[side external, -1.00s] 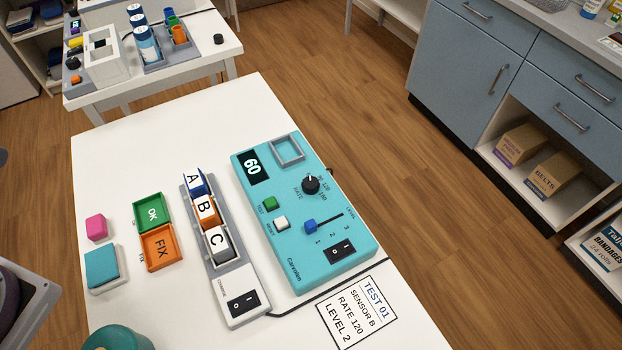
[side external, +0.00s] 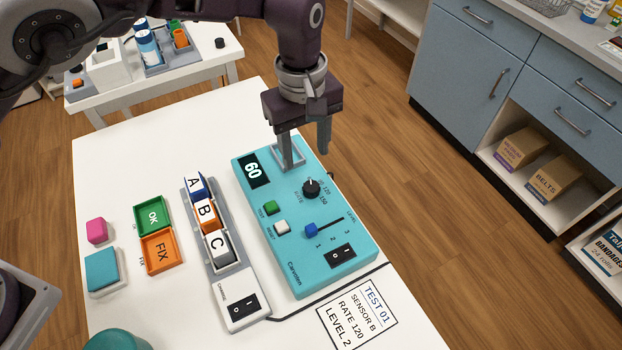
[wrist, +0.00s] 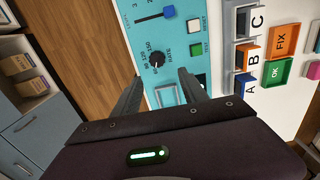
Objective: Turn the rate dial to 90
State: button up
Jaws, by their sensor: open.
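The rate dial (side external: 311,187) is a black round knob with a white pointer mark, on the turquoise console (side external: 300,250). It also shows in the wrist view (wrist: 157,60), ahead of the fingers. The printed scale beside it shows 120 and 150 among its numbers. The console's display (side external: 253,169) reads 60. My gripper (side external: 305,158) is open and empty, pointing down above the console's far end, near the square grey frame (side external: 298,158). In the wrist view its fingers (wrist: 157,88) are spread apart, and the dial lies beyond their tips, not between them.
The console also carries a green button (side external: 270,207), a white button (side external: 282,227), a blue slider (side external: 311,230) and a black rocker switch (side external: 342,255). A grey rack (side external: 243,306) with A, B and C blocks stands to the left. A card (side external: 357,313) reads RATE 120.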

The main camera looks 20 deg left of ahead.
aim_at(311, 186)
jog(key=f, duration=0.6)
jog(key=d+f, duration=0.1)
jog(key=f, duration=0.2)
jog(key=shift+s+d, duration=0.1)
jog(key=shift+s, duration=0.05)
grip_shut()
